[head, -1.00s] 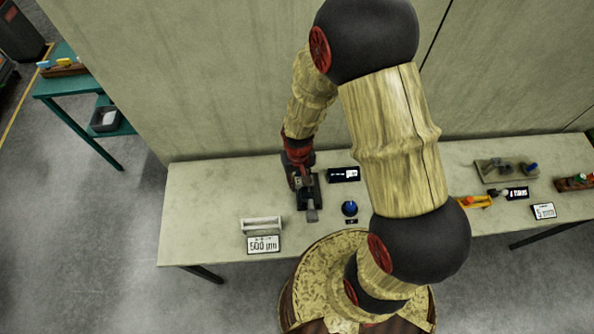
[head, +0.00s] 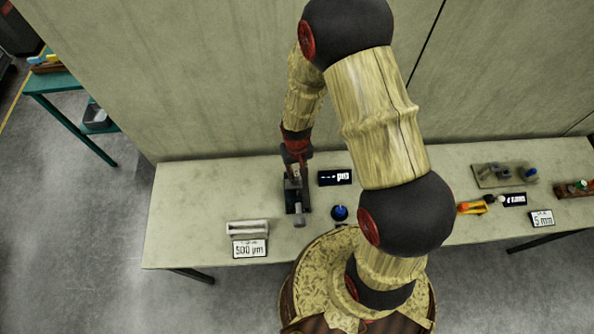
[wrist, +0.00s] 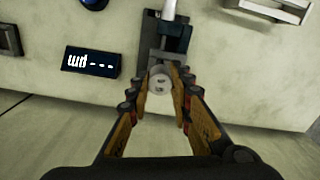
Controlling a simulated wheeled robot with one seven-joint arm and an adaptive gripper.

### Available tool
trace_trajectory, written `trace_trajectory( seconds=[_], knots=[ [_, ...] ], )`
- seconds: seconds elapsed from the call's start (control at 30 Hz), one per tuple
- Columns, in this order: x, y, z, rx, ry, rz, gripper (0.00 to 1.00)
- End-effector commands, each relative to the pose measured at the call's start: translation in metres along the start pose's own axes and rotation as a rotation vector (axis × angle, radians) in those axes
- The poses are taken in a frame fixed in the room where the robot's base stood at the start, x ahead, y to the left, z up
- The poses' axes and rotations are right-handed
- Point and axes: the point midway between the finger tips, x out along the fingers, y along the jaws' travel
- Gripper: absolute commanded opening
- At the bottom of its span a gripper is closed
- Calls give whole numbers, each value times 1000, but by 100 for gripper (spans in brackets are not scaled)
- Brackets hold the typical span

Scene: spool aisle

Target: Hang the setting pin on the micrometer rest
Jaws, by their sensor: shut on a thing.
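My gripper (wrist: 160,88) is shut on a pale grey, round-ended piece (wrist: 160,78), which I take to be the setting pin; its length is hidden. In the head view, my gripper (head: 296,172) is at the back end of a dark block device (head: 305,196) with a grey cylinder at its front. In the wrist view this device (wrist: 178,42) lies just beyond the fingertips; I cannot tell whether the held piece touches it. A pale open-topped holder (head: 248,228) stands front left behind a "500 µm" card. I cannot tell which of these is the micrometer rest.
A black display (head: 335,177) and a blue knob (head: 339,213) stand right of the dark device. Farther right are a grey tray (head: 490,180), an orange tool (head: 470,208) and a "5 mm" card (head: 541,218). The bench's left end is clear. A wall stands behind.

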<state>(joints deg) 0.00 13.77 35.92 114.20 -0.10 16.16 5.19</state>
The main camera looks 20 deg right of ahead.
Motion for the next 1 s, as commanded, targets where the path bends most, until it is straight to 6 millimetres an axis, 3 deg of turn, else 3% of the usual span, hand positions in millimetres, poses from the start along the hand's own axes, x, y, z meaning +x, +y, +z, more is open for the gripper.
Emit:
trace_trajectory(
  seconds=[0.57, 1.0],
  knots=[
    [1, 0, 0, 0, 0, 0, 2],
    [16, 0, 0, 0, 0, 0, 2]
  ],
)
